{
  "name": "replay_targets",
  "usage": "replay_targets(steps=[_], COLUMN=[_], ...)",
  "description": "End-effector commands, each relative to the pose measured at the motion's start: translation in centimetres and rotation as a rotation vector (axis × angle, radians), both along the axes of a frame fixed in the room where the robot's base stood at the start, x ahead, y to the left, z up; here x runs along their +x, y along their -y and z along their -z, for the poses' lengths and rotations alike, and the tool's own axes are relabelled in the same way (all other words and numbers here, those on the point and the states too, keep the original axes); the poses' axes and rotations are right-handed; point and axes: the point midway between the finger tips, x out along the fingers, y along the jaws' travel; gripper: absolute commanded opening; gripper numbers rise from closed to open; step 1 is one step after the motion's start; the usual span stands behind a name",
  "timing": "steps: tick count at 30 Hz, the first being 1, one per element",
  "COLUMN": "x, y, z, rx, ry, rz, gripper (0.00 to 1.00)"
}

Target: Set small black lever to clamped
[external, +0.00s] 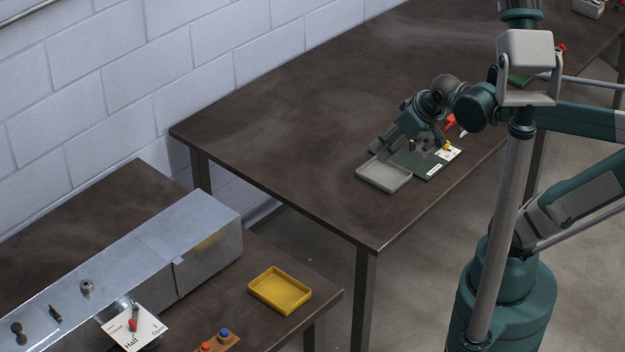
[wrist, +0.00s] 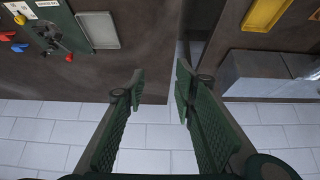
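My gripper (wrist: 160,84) is open and empty in the wrist view, its two green fingers apart. In the external view my gripper (external: 383,138) is above the far table, beside a green plate (external: 430,172) carrying small fittings. The plate also shows at upper left in the wrist view (wrist: 70,35), with a dark lever-like part (wrist: 50,42) and a red ball knob (wrist: 69,57). A small black piece (external: 55,313) stands on the metal duct (external: 205,225) in the external view. I cannot tell which black part is the small black lever, nor its setting.
A grey tray (external: 384,176) lies beside the green plate. A yellow tray (external: 279,290) and a board with red and blue knobs (external: 217,342) are on the near table. The far table's (external: 270,150) left part is clear.

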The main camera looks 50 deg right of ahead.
Motion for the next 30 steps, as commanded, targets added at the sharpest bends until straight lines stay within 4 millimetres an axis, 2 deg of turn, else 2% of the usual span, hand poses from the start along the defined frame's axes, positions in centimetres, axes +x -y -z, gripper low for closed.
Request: replay_targets(steps=[13,30], x=[5.3,12.2], y=[4.3,11.4], z=[-2.2,-2.9], rx=[-0.029,-0.052], ry=[-0.083,-0.194], rz=[0.030,0.060], gripper=[0.28,0.28])
